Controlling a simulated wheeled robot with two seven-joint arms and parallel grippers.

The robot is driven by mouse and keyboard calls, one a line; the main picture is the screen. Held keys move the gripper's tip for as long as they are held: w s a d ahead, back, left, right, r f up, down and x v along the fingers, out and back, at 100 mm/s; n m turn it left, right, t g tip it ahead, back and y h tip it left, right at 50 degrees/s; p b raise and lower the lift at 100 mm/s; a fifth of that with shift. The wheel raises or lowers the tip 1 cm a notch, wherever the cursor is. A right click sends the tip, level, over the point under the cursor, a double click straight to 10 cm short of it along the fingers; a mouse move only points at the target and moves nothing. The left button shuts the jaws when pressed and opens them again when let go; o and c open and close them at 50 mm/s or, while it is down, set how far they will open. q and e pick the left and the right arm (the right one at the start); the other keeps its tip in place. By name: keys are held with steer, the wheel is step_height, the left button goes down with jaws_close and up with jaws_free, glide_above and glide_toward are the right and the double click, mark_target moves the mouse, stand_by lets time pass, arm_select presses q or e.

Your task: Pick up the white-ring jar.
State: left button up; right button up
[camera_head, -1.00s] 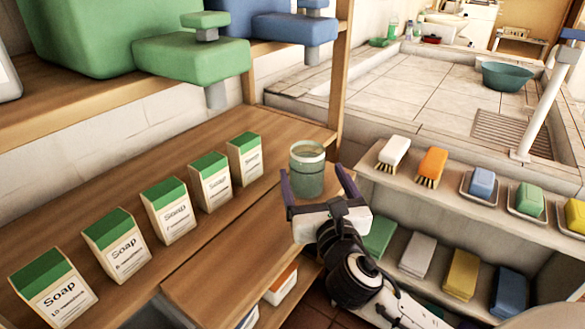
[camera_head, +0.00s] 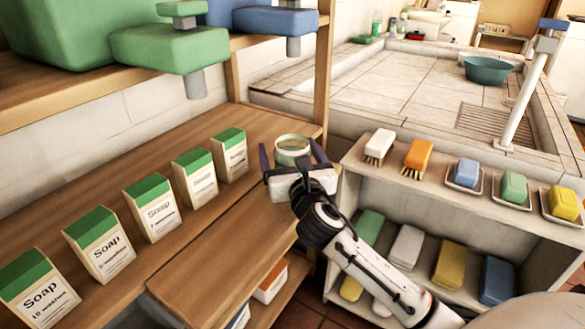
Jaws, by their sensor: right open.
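The white-ring jar (camera_head: 292,145) is a greenish glass jar with a pale ring around its top. It stands on the wooden shelf near the right post. My right gripper (camera_head: 291,150) is open, with one dark finger on each side of the jar. The gripper body hides the lower part of the jar. I cannot tell whether the fingers touch it. My left gripper is not in view.
A row of several soap boxes (camera_head: 158,208) stands to the left on the shelf. A white brush (camera_head: 379,144) and an orange brush (camera_head: 417,156) lie on the right shelf, beside soap dishes.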

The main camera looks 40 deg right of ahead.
steer(key=c, duration=1.3)
steer(key=shift+r, duration=0.15)
steer(key=shift+c, duration=1.3)
